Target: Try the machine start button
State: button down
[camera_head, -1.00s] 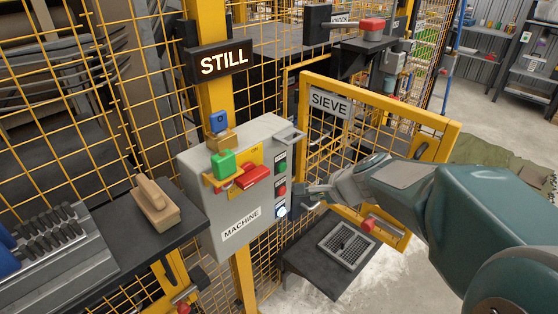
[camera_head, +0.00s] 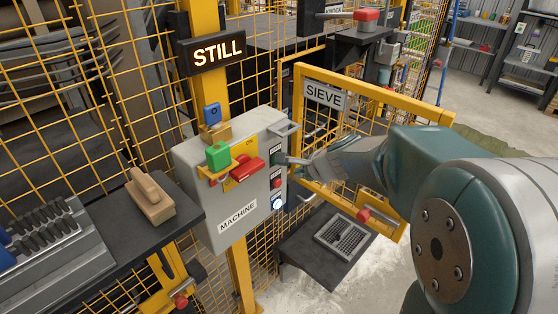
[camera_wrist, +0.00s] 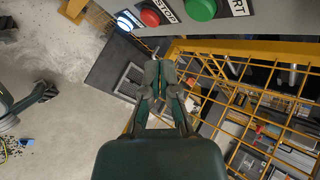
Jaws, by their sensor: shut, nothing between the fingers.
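The grey machine control box (camera_head: 205,175) hangs on the yellow post. A column of buttons is on its right-hand side: a green start button (camera_head: 276,150) on top, a red stop button (camera_head: 277,183) below it, and a lit white button (camera_head: 278,203) at the bottom. In the wrist view the green start button (camera_wrist: 201,7) and red stop button (camera_wrist: 150,17) lie at the top edge. My gripper (camera_head: 290,161) is shut and empty, its tips close to the start button's height. In the wrist view my gripper (camera_wrist: 161,66) appears apart from the buttons; contact is unclear in the head view.
A sign reading STILL (camera_head: 218,53) is lit above the box. A red handle with a green padlock (camera_head: 218,155) is on its front. The yellow SIEVE gate (camera_head: 380,92) stands behind my arm. A dark shelf with a grate (camera_head: 342,236) is below.

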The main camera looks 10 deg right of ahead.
jog(key=shift+w+a, duration=0.65)
jog(key=shift+w, duration=0.2)
jog(key=shift+w+a, duration=0.65)
jog(key=shift+w, duration=0.15)
jog(key=shift+w, duration=0.1)
jog(key=shift+w+a, duration=0.15)
jog(key=shift+a, duration=0.05)
jog(key=shift+w+a+r, duration=0.1)
jog(key=shift+w+a, duration=0.1)
jog(key=shift+w, duration=0.15)
dwell(1.0)
jog(key=shift+s+d, duration=0.45)
jog(key=shift+s, duration=0.25)
jog(key=s+d, duration=0.1)
jog(key=s, duration=0.1)
jog(key=s+d, duration=0.2)
dwell(0.7)
